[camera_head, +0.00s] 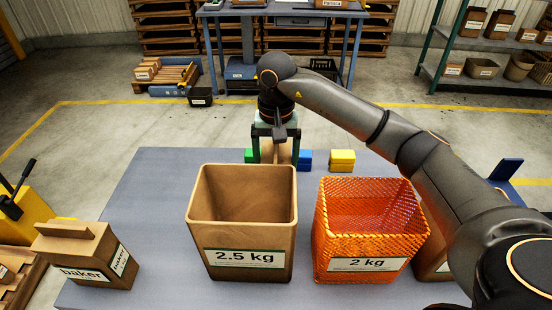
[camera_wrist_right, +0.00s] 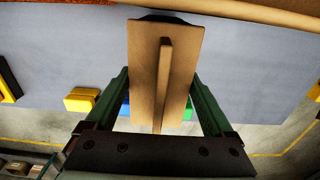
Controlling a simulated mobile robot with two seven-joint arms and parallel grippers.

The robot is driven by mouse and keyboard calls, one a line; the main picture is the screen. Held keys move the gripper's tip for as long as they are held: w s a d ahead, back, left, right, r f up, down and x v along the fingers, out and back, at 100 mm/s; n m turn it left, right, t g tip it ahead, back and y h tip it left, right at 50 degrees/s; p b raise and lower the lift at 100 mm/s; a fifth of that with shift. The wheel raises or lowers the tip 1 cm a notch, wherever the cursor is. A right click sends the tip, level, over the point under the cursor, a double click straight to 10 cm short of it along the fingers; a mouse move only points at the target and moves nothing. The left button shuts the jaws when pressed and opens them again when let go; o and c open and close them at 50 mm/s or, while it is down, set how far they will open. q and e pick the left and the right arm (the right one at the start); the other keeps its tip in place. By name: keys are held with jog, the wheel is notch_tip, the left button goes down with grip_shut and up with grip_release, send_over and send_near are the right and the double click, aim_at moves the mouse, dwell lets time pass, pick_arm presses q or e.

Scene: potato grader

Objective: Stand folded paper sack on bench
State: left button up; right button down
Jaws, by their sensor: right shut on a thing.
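A brown folded paper sack (camera_wrist_right: 180,75), with a narrow fold ridge along its top, is between the fingers of my right gripper (camera_wrist_right: 160,88) in the wrist view. In the head view, my right gripper (camera_head: 275,145) points down at the far side of the bench (camera_head: 160,190), behind the 2.5 kg bin. Only a little of the held sack (camera_head: 283,152) shows there; the bin hides its lower part. I cannot tell whether its base touches the bench. Another folded sack (camera_head: 85,255), labelled "baker", stands upright at the bench's left front. My left gripper is out of view.
The brown 2.5 kg bin (camera_head: 242,235) and orange 2 kg basket (camera_head: 365,230) stand side by side, both empty-looking. Green (camera_head: 249,156), blue (camera_head: 306,158) and yellow (camera_head: 342,160) blocks sit along the far edge. The bench's left middle is clear.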

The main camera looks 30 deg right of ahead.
grip_release()
jog(key=shift+f, duration=0.1)
notch_tip(320, 180, up, 12)
jog(key=shift+r+p, duration=0.15)
jog(key=shift+p, duration=0.4)
dwell(0.4)
